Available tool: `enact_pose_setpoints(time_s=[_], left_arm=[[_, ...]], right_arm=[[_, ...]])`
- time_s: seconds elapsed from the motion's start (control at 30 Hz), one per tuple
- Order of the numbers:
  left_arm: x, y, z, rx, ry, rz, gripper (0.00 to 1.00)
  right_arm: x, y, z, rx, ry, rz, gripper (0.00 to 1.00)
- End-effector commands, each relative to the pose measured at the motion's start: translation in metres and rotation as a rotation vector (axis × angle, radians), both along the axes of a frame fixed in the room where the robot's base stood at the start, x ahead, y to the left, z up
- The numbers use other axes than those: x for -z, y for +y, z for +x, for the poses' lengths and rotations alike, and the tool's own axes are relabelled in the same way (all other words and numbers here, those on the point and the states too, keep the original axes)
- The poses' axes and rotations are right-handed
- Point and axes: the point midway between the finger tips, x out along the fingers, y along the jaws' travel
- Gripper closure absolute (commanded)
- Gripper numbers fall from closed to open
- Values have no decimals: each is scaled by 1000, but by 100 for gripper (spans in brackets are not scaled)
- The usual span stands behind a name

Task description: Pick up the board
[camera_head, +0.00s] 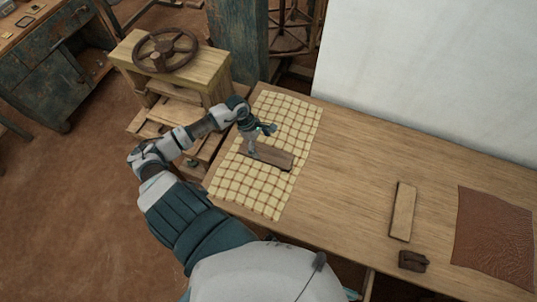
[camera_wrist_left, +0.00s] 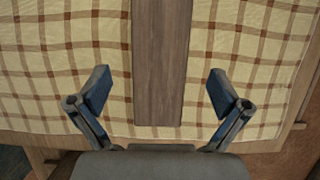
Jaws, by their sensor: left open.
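A dark brown board (camera_head: 273,157) lies flat on a cream and brown checked cloth (camera_head: 296,110) near the left end of the wooden table. My left gripper (camera_head: 261,139) is over the board, open and empty. In the left wrist view the board (camera_wrist_left: 160,50) runs lengthwise between the two spread fingers of the left gripper (camera_wrist_left: 159,90), with a gap on each side. The board's near end shows just in front of the gripper's palm. My right gripper is not in view.
A lighter wooden plank (camera_head: 403,211), a small dark block (camera_head: 412,261) and a reddish-brown cloth (camera_head: 494,240) lie farther right on the table (camera_head: 350,165). A wooden stand with a handwheel (camera_head: 165,49) is at the left. The table middle is clear.

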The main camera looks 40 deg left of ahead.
Motion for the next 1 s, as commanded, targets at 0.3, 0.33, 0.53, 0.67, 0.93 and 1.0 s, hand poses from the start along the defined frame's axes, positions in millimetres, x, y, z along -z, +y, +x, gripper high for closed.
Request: enact_pose_setpoints(time_s=[0.3,0.33,0.53,0.67,0.93,1.0], left_arm=[[39,-22,5,-3,3,-4,0],[41,-22,5,-3,3,-3,0],[42,-26,5,-1,1,3,0],[42,-27,5,0,1,4,20],[43,-22,5,-2,2,-1,65],[43,-22,5,-2,2,-2,66]], right_arm=[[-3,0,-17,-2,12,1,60],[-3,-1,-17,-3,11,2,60],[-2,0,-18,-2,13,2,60],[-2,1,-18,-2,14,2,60],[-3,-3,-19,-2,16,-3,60],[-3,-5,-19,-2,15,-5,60]])
